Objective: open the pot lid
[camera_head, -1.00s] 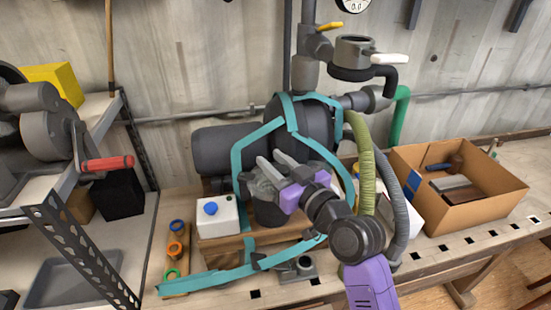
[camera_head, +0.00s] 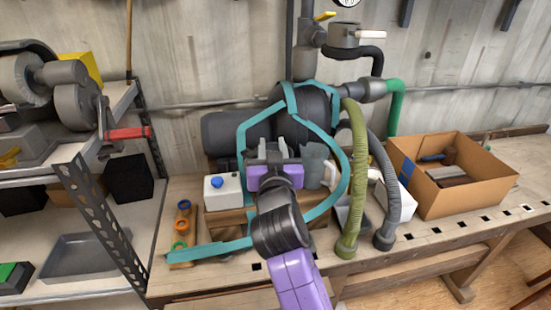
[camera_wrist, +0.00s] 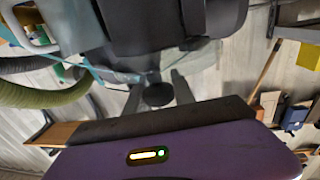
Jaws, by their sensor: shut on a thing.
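A dark grey pump with a motor (camera_head: 235,133) stands on the bench behind a teal frame (camera_head: 345,165). My gripper (camera_head: 272,150) is in front of it, fingers pointing away from me. In the wrist view the two fingers (camera_wrist: 157,93) are on either side of a small dark knob (camera_wrist: 158,95), and a see-through grey lid (camera_wrist: 195,62) appears just beyond it. My gripper is shut on this knob. My gripper and arm hide most of the pot in the head view, so I cannot tell whether the lid is seated or raised.
A white container with a blue cap (camera_head: 222,191) stands left of my gripper. Green (camera_head: 356,190) and grey (camera_head: 388,190) hoses hang to the right, before an open cardboard box (camera_head: 455,203). A metal shelf (camera_head: 100,225) is at the left.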

